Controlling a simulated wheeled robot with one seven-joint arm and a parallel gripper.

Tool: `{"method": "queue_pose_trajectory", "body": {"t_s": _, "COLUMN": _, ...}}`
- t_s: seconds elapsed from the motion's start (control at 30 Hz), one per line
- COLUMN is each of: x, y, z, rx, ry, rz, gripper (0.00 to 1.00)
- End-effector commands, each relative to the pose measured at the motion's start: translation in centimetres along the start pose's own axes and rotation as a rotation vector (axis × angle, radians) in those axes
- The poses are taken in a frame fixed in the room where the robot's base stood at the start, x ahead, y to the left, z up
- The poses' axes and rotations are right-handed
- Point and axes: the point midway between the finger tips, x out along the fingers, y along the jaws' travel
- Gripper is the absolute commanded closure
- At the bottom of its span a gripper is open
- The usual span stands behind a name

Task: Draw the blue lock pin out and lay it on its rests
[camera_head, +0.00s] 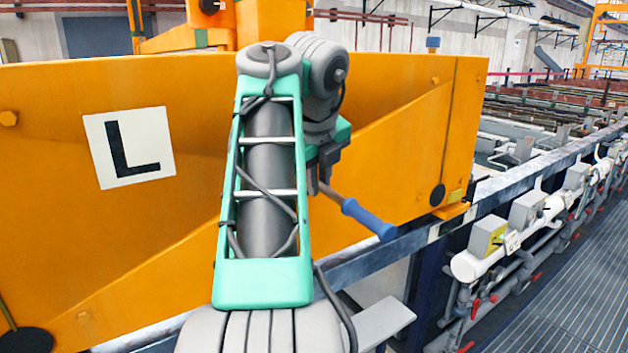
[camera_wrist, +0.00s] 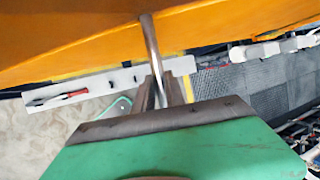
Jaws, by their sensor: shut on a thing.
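The lock pin has a blue handle (camera_head: 368,218) and a bare metal shaft. In the head view the handle points out to the right and down from my gripper (camera_head: 319,184), beside the orange beam (camera_head: 400,150). My gripper (camera_wrist: 163,92) is shut on the pin's shaft (camera_wrist: 152,50) in the wrist view. There the shaft runs up across the orange beam's edge, and I cannot tell whether its end sits in a hole. The blue handle is not visible in the wrist view. I cannot make out the pin's rests for certain.
A pale narrow shelf (camera_wrist: 98,84) with a red and black tool (camera_wrist: 58,99) lies below the beam in the wrist view. A pale plate (camera_head: 385,322) shows low in the head view. A blue-grey rail (camera_head: 400,245) and white piping (camera_head: 500,250) run along the right.

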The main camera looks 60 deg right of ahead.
Motion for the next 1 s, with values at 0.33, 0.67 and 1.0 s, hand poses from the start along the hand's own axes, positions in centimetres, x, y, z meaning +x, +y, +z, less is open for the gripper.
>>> {"method": "queue_pose_trajectory", "body": {"t_s": 0.33, "x": -0.8, "y": -0.1, "z": -1.8, "rx": 0.001, "ry": -0.003, "rz": -0.002, "gripper": 1.0}}
{"method": "queue_pose_trajectory", "body": {"t_s": 0.67, "x": -1.5, "y": -0.1, "z": -3.5, "rx": 0.001, "ry": -0.003, "rz": -0.003, "gripper": 1.0}}
{"method": "queue_pose_trajectory", "body": {"t_s": 1.0, "x": -2.2, "y": -0.1, "z": -5.2, "rx": 0.0, "ry": -0.002, "rz": -0.002, "gripper": 1.0}}
